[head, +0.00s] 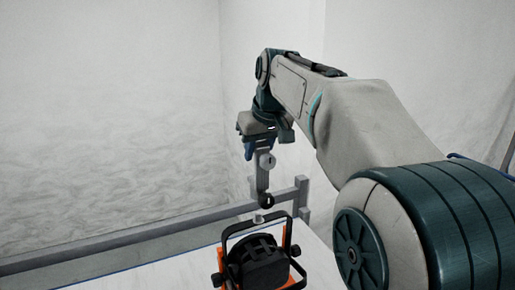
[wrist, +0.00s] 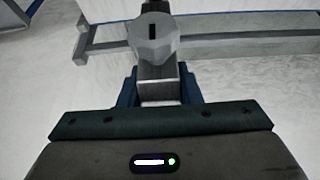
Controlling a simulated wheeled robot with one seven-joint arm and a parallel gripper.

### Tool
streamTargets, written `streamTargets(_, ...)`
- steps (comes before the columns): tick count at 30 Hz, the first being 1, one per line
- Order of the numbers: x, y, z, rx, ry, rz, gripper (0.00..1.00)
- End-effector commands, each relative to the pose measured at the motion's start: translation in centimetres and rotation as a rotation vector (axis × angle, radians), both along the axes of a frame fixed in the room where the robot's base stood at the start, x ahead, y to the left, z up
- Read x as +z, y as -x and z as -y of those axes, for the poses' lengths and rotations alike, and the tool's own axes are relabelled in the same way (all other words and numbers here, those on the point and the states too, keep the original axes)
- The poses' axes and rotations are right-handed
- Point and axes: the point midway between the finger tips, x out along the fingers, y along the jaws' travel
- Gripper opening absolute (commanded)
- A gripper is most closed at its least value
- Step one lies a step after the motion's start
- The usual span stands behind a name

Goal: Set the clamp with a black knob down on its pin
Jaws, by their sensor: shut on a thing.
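My gripper (head: 260,146) is shut on the grey clamp (head: 263,182), which hangs below the jaws in the head view. The clamp has a pale faceted piece near its top and a dark round part, seemingly the black knob (head: 266,200), at its lower end. In the wrist view the clamp (wrist: 155,40) stands out from between the blue fingers (wrist: 158,88). A small pale stub, possibly the pin (head: 259,218), shows just below the clamp, above the lamp's yoke. I cannot tell whether the clamp touches it.
A par can (head: 262,268) with a black yoke and orange parts stands on a white surface (head: 165,268) below my gripper. A grey rail (head: 150,233) with an upright end post (head: 302,198) runs behind it. Pale walls close off the back.

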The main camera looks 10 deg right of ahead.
Motion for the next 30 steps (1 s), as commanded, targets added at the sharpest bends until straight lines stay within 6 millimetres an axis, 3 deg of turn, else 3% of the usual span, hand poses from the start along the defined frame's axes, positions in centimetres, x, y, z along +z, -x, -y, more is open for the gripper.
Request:
streamTargets(21,-3.8,0.0,0.1,-0.002,0.000,0.001,0.00)
streamTargets(30,-4.6,0.0,0.1,-0.002,0.000,0.001,0.00)
